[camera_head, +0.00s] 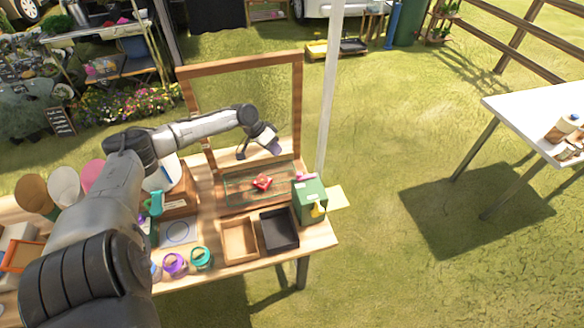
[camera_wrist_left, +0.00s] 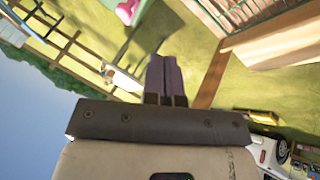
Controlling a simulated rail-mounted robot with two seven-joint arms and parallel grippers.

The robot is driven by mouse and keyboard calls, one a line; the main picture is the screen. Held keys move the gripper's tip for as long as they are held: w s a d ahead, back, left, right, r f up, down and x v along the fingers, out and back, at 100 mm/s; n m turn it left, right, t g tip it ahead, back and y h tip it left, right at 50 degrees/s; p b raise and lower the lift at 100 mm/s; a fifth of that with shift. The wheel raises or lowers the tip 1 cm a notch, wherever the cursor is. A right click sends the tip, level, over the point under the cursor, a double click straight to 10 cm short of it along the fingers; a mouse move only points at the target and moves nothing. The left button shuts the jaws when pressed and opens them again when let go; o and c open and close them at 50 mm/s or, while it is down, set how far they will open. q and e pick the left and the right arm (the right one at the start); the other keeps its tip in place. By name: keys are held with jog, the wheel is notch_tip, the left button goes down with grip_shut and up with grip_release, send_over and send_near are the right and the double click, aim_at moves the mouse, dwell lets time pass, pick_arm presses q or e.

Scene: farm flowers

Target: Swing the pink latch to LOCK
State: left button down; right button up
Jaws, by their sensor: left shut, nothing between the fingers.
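The pink latch (camera_head: 306,177) is a small pink piece on top of the green box (camera_head: 310,203) at the right end of the wooden table. In the left wrist view a pink piece (camera_wrist_left: 127,12), which looks like the latch, shows at the top edge, partly cut off. The LOCK mark cannot be read. My left gripper (camera_head: 274,149) is in front of the wooden frame, up and left of the green box and apart from it. Its fingers (camera_wrist_left: 165,75) are together and empty. My right gripper is not in view.
A tall wooden frame (camera_head: 299,95) stands at the table's back. A red item (camera_head: 262,182) lies in a shallow tray in front of it. A wooden tray (camera_head: 223,241), a black tray (camera_head: 295,242) and several cups line the front. A white pole (camera_head: 329,90) rises behind the box.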

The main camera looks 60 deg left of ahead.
pick_arm(q)
jog(key=w+d+f+p, duration=0.1)
jog(key=w+d+f, duration=0.2)
jog(key=d+f, duration=0.2)
jog(key=shift+w+d+f, duration=0.2)
jog(key=shift+d, duration=0.15)
jog(key=shift+d, duration=0.1)
dwell(0.3)
